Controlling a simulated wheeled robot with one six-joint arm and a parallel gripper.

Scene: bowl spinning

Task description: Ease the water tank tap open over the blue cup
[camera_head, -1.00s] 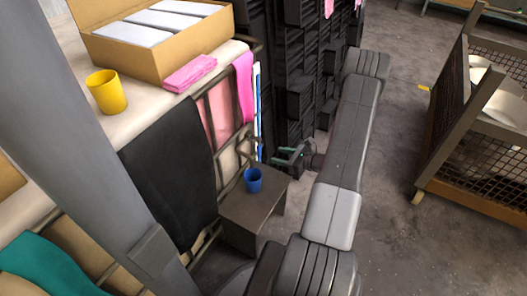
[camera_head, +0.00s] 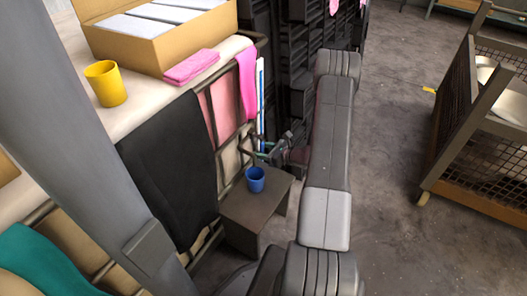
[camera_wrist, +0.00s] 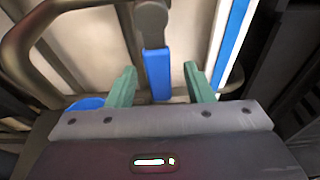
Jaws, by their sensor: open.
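The blue cup (camera_head: 255,179) stands upright on a small brown table in the head view. Part of its rim shows at the lower left of the wrist view (camera_wrist: 87,103). The tap's blue lever (camera_wrist: 157,75) hangs from a grey pivot in the wrist view. My gripper (camera_wrist: 160,68) is open, with one green finger on each side of the lever and a visible gap on both sides. In the head view my gripper (camera_head: 262,150) is just above and beyond the cup, partly hidden by my wrist. The water tank itself is hard to make out.
The small brown table (camera_head: 237,212) stands beside a rail hung with cloths. A yellow cup (camera_head: 106,84) and a cardboard box (camera_head: 160,45) sit on the upper surface. Black crates (camera_head: 292,60) rise behind my arm. A mesh cage (camera_head: 480,120) stands at right, with clear floor between.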

